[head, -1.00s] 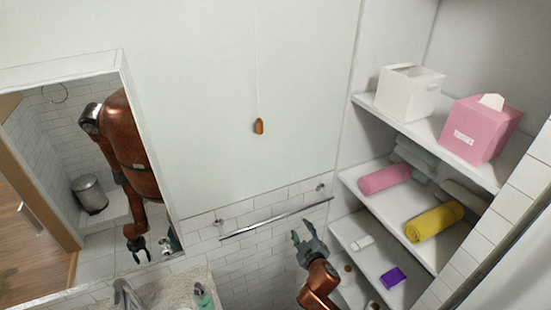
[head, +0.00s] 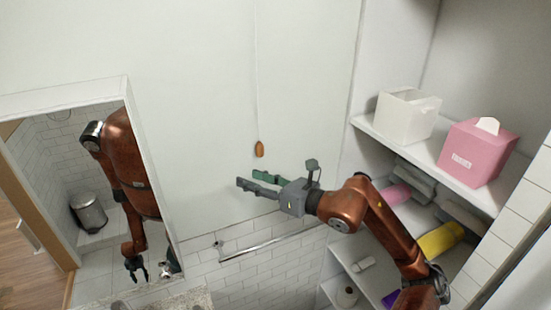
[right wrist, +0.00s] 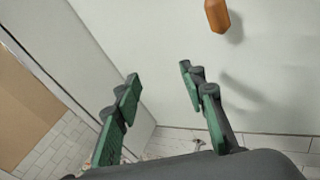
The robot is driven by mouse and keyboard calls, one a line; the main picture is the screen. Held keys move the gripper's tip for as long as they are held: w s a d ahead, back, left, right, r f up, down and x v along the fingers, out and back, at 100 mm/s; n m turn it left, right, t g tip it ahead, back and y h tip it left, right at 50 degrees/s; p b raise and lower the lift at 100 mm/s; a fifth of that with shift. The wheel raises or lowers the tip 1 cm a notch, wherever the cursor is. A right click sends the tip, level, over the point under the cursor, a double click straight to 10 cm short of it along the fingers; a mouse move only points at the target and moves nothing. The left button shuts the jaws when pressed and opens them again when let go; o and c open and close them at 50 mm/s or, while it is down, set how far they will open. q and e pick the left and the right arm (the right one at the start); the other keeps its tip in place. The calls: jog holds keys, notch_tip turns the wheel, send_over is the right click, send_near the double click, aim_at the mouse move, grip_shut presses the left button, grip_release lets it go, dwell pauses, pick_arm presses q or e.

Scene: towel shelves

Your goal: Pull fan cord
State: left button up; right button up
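The fan cord (head: 257,80) hangs straight down against the pale wall in the head view, with an orange-brown wooden pull (head: 259,149) at its end. My right gripper (head: 250,180) is open and empty, its fingers pointing left, just below the pull in the picture and apart from it. In the right wrist view the pull (right wrist: 217,15) shows at the top edge, beyond and to the right of the open fingers (right wrist: 158,80). My left gripper shows only as a reflection in the mirror at left, hanging low; the gripper itself is not seen directly.
A towel bar (head: 270,243) runs along the tiled wall below my right gripper. Shelves at right hold a white box (head: 407,115), a pink tissue box (head: 477,152) and rolled towels, close to my right arm. A mirror (head: 75,200) stands at left.

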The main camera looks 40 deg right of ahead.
aim_at(262, 151)
jog(key=d+r+h, duration=0.1)
jog(key=d, duration=0.1)
jog(key=d+r+m+h, duration=0.1)
jog(key=d+h, duration=0.1)
jog(key=d, duration=0.1)
jog(key=d+r+h, duration=0.1)
jog(key=d+h, duration=0.1)
jog(key=shift+d+r+p, duration=0.25)
jog(key=shift+r+p, duration=0.05)
jog(key=w, duration=0.2)
jog(key=w+p, duration=0.1)
jog(key=w, duration=0.1)
jog(key=w+p, duration=0.1)
jog(key=w, duration=0.1)
jog(key=shift+d+f, duration=0.25)
jog(key=shift+f, duration=0.15)
jog(key=shift+w+f+p, duration=0.25)
jog(key=shift+w+p, duration=0.1)
jog(key=shift+w, duration=0.2)
jog(key=shift+c, duration=0.4)
grip_shut()
jog(key=shift+f+b, duration=0.6)
jog(key=shift+b, duration=0.2)
jog(key=shift+o, duration=0.3)
grip_release()
jog(key=shift+r, duration=0.1)
